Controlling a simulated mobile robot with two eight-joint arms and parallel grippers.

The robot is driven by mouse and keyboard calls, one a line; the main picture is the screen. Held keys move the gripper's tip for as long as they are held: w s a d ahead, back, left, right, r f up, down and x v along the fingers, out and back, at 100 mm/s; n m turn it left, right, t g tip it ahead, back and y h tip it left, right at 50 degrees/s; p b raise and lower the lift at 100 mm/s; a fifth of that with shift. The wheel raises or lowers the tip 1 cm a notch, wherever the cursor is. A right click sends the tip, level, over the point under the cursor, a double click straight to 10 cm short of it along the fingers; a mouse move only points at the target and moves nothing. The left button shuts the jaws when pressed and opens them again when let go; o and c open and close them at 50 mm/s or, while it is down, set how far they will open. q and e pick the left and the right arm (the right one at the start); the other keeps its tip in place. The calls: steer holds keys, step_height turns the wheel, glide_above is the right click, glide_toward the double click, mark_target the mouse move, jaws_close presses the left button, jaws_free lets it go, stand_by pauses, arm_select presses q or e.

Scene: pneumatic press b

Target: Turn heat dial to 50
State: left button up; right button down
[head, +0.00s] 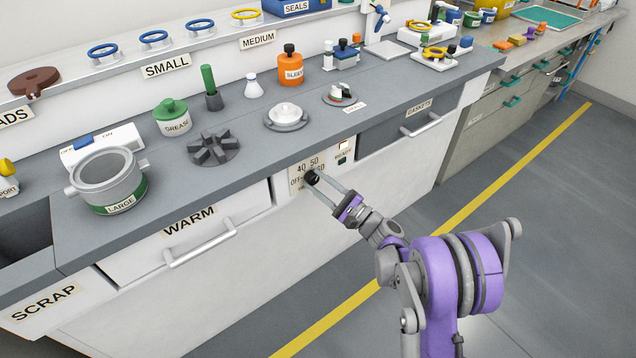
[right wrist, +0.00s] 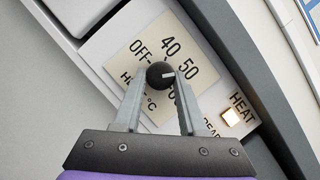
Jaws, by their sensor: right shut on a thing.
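The heat dial (head: 312,177) is a small black knob on a pale label panel on the counter's front. It also shows in the right wrist view (right wrist: 160,76), where its white mark points right, roughly toward the printed 50. The panel (right wrist: 135,47) reads OFF, 40 and 50; the lower lettering is partly hidden by my fingers. My right gripper (right wrist: 161,88) is shut on the dial, with one finger on each side of it; in the head view the gripper (head: 322,186) reaches it from the lower right. My left gripper is not in view.
An indicator (right wrist: 231,117) labelled HEAT glows beside the panel. The WARM drawer handle (head: 201,244) sticks out to the left and the GASKETS drawer handle (head: 422,129) to the right. A black star-shaped part (head: 213,148) lies on the counter above. The floor in front is clear.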

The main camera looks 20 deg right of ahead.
stand_by(0.3)
steer(key=shift+c, duration=2.3)
jaws_free()
steer(key=v, duration=1.1)
steer(key=shift+p, duration=0.4)
steer(key=shift+w+a, duration=0.1)
